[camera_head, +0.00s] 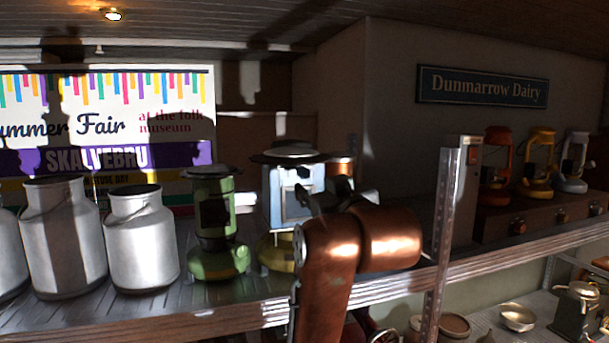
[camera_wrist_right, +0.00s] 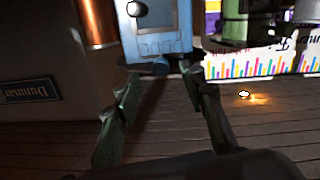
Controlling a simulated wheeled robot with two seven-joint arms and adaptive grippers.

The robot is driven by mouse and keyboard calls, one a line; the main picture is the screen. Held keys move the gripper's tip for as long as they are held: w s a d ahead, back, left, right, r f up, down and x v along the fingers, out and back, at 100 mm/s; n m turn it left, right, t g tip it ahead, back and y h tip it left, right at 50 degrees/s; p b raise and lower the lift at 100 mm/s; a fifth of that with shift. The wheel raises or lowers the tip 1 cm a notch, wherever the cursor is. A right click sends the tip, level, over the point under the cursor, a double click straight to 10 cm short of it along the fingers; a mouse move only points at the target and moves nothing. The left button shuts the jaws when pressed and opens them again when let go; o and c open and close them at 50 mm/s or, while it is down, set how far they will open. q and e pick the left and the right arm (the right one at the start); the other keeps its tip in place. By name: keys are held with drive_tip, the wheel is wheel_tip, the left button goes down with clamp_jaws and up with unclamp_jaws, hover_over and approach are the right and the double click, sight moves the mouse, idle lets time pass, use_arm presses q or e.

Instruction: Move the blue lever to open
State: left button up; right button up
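A light blue appliance (camera_head: 290,195) with a wide round dark top stands on the shelf in the head view. My right gripper (camera_head: 325,195) is in front of its right side, partly covering it. In the right wrist view, which is upside down, the blue appliance body (camera_wrist_right: 158,30) is at the top. A small dark blue piece (camera_wrist_right: 160,68), perhaps the blue lever, shows at its edge between my fingertips. My right gripper (camera_wrist_right: 162,78) has its two fingers apart, one on each side of that piece; contact cannot be told. My left gripper is not in view.
A green stove (camera_head: 212,220) and metal milk cans (camera_head: 140,240) stand left of the appliance. A copper cylinder (camera_wrist_right: 97,22) is close beside it. An upright metal post (camera_head: 443,230) stands to the right. Red, yellow and grey lanterns (camera_head: 540,165) stand further right.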

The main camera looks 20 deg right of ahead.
sight(305, 174)
drive_tip(key=w, duration=0.1)
drive_tip(key=w+r+p, duration=0.1)
drive_tip(key=w+p, duration=0.1)
drive_tip(key=shift+a+r, duration=0.1)
drive_tip(key=shift+r, duration=0.2)
drive_tip(key=shift+w+p, duration=0.7)
drive_tip(key=shift+w, duration=0.5)
drive_tip(key=shift+w+f+p, duration=0.15)
drive_tip(key=shift+w+p, duration=0.15)
drive_tip(key=shift+w, duration=0.75)
drive_tip(key=shift+s, duration=0.1)
drive_tip(key=c, duration=1)
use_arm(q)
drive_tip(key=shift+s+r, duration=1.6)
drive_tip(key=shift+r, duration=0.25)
use_arm(e)
clamp_jaws()
